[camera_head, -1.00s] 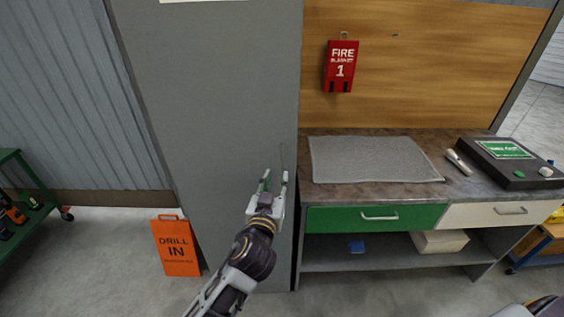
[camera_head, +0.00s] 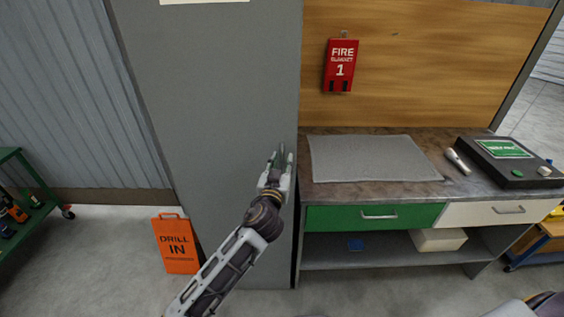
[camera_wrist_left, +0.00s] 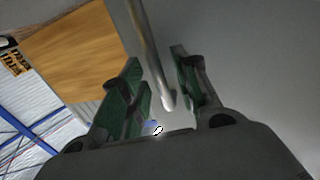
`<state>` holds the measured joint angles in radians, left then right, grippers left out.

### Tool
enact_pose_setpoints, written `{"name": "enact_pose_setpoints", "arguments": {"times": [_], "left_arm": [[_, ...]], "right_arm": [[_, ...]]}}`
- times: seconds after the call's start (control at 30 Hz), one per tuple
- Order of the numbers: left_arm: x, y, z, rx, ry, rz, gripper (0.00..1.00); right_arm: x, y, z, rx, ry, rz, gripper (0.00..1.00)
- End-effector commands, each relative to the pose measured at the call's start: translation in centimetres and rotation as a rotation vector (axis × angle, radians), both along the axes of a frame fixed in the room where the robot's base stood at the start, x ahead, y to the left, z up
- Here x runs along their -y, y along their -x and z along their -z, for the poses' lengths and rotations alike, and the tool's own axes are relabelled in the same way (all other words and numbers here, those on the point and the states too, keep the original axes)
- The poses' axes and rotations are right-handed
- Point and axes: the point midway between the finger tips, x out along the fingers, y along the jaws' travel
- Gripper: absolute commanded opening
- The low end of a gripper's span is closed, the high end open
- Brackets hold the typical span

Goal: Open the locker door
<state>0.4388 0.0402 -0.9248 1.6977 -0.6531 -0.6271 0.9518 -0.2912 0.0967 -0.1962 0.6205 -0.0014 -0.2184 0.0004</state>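The locker door (camera_head: 215,110) is a tall flat grey panel on the left half of the head view, and it appears closed. Its handle is a thin grey vertical bar (camera_wrist_left: 150,50), clear in the left wrist view but mostly hidden by my fingers in the head view. My left gripper (camera_head: 281,158) is at the right edge of the door. Its green-padded fingers are open, one on each side of the bar, with gaps visible in the wrist view. My right gripper is not in view.
A counter (camera_head: 400,195) with a grey mat (camera_head: 370,158) and drawers stands right of the locker. A red fire blanket box (camera_head: 341,66) hangs above it. An orange drill sign (camera_head: 177,245) stands on the floor at lower left, near a green cart (camera_head: 35,180).

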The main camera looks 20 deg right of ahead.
Motion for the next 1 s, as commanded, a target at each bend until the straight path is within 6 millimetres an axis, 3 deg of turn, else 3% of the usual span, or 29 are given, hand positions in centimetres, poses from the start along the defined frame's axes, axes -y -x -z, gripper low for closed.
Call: {"name": "enact_pose_setpoints", "arguments": {"times": [0.5, 0.77, 1.0], "left_arm": [[0.38, -0.72, -0.04, 0.001, 0.0, 0.001, 0.31], [0.37, -0.72, -0.05, 0.001, 0.0, 0.0, 0.0], [0.38, -0.71, -0.04, 0.001, 0.0, 0.001, 0.0]], "right_arm": [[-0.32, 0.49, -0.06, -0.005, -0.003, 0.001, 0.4], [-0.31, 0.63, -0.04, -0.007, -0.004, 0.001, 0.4], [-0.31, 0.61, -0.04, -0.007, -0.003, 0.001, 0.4]]}}
